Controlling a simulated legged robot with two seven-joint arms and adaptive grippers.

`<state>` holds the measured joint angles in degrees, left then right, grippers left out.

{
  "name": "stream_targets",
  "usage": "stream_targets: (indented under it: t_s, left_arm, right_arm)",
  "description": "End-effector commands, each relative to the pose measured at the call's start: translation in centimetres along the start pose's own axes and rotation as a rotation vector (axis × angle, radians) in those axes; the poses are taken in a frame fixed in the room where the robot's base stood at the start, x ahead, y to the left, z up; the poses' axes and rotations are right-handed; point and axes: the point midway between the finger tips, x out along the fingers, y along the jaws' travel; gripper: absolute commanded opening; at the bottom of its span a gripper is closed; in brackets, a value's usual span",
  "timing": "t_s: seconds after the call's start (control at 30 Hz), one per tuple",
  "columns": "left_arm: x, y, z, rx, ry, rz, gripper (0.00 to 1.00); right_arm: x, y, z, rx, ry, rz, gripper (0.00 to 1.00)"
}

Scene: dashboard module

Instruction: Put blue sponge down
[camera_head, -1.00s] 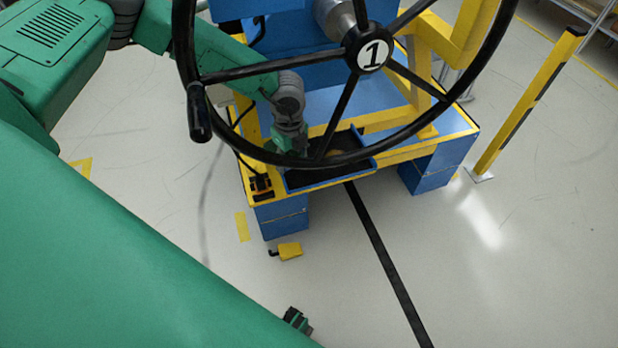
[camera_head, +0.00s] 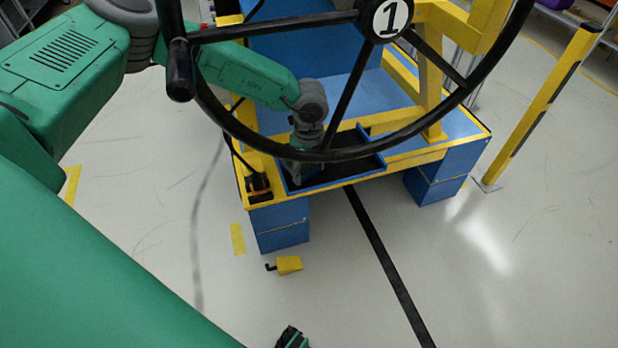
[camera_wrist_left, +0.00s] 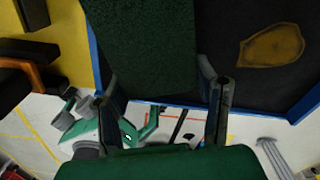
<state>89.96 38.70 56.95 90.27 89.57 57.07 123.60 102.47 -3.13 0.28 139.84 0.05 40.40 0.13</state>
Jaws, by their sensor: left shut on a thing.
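My left gripper (camera_head: 304,168) reaches down behind the steering wheel, at the left part of the dark tray (camera_head: 350,172) on the blue and yellow module. In the left wrist view its two fingers (camera_wrist_left: 162,78) are shut on the sponge (camera_wrist_left: 150,40), which shows a dark green, rough face. The sponge is over or in the tray, close to its blue left edge; I cannot tell whether it touches the floor of the tray. In the head view the sponge cannot be made out behind the wheel and gripper.
The black wheel marked 1 (camera_head: 392,18) hangs in front of the arm. A brownish-yellow patch (camera_wrist_left: 272,46) lies on the tray floor. An orange and black device (camera_head: 258,187) sits left of the tray. A yellow post (camera_head: 540,105) stands right; a yellow pedal (camera_head: 289,265) is below.

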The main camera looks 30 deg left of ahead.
Motion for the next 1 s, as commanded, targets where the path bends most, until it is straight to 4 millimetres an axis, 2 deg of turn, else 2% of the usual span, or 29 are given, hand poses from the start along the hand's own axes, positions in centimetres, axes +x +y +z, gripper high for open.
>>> stream_targets:
  t_s: [0.37,0.4,0.43,0.77,1.0]
  left_arm:
    - [0.2,-0.1,-0.1,0.001,-0.001,-0.001,0.31]
    - [0.2,0.0,0.0,0.000,-0.001,-0.001,0.64]
    - [0.2,0.0,0.0,0.000,0.000,-0.001,0.75]
    - [-0.2,-0.1,0.0,0.000,0.000,-0.003,0.75]
    - [-4.1,-0.1,0.0,0.000,-0.002,-0.004,0.75]
  right_arm:
    - [0.0,0.0,0.0,0.000,0.001,0.000,0.40]
    - [0.0,0.0,0.0,0.000,0.001,0.000,0.40]
    - [0.0,0.0,0.0,0.000,0.001,0.000,0.40]
    - [0.0,0.0,0.0,0.000,0.001,0.000,0.40]
    - [-1.4,0.0,-0.1,0.000,0.001,0.000,0.40]
